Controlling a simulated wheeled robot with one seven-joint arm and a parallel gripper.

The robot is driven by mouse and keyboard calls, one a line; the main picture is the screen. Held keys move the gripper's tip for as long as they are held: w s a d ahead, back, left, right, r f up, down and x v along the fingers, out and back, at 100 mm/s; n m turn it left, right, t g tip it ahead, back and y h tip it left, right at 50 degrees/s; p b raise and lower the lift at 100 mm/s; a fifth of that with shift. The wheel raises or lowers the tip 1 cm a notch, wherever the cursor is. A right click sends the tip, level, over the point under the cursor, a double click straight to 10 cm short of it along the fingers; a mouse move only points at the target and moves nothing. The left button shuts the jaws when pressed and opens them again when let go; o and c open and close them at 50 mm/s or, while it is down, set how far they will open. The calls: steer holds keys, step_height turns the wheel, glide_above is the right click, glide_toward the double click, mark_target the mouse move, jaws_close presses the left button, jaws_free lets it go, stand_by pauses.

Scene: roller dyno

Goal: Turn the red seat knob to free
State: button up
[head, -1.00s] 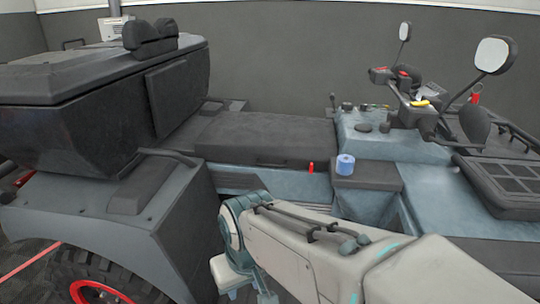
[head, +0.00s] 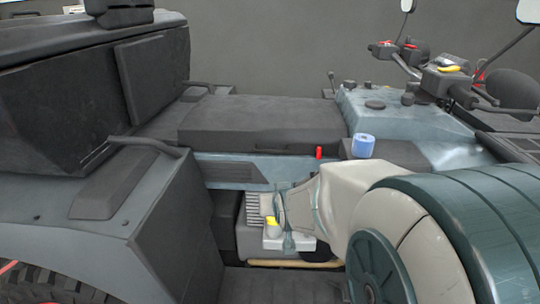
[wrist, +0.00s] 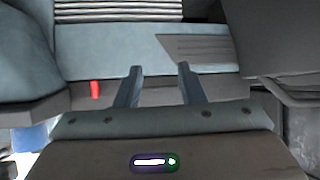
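The red seat knob (head: 319,152) is a small upright red piece below the front edge of the black seat (head: 250,125), on the side of the vehicle. It also shows in the wrist view (wrist: 95,89), left of my gripper (wrist: 158,70). The two fingers are apart with nothing between them, and they do not touch the knob. In the head view my arm reaches in from the right, below the seat. My fingers are mostly hidden by the wrist there.
A blue roll (head: 363,146) stands on a dark ledge just right of the knob. The handlebars (head: 450,85) are at the right. A large black box (head: 80,95) stands at the left. A yellow-topped part (head: 272,224) sits low beside my wrist.

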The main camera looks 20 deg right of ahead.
steer(key=w+d+f+m+t+h+b, duration=0.1)
steer(key=w+d+f+t+h+b, duration=0.2)
steer(key=w+d+f+t+b, duration=0.25)
steer(key=m+t+h+b, duration=0.2)
steer(key=t+h+b, duration=0.2)
steer(key=b, duration=0.4)
glide_toward(319, 154)
steer(key=x, duration=0.9)
steer(key=shift+w+d+r, duration=0.1)
steer(key=shift+r, duration=0.1)
jaws_close()
